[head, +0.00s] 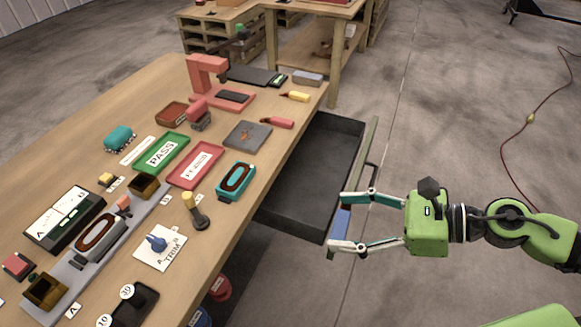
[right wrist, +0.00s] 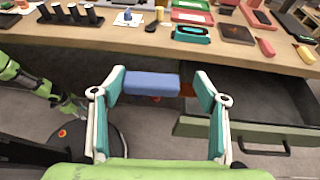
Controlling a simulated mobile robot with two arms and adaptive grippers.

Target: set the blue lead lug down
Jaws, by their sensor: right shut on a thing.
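The blue lead lug (head: 341,222) is a plain block held between the fingertips of my right gripper (head: 350,222). The right wrist view shows the lug (right wrist: 152,83) lengthwise across the gap, with one finger at each end. It is off the table, in the air beside the open drawer's front in the head view. The table edge lies beyond it in the right wrist view. A green arm and what looks like my left gripper (right wrist: 70,106) show small at the left of that view; its jaws are unclear.
The open dark drawer (head: 285,205) looks empty. The wooden table (head: 230,215) carries a green PASS tray (head: 160,153), a red tray (head: 196,164), a teal ring-shaped device (head: 236,181), a grey plate (head: 248,135) and a TRIM card (head: 166,259) with a blue piece.

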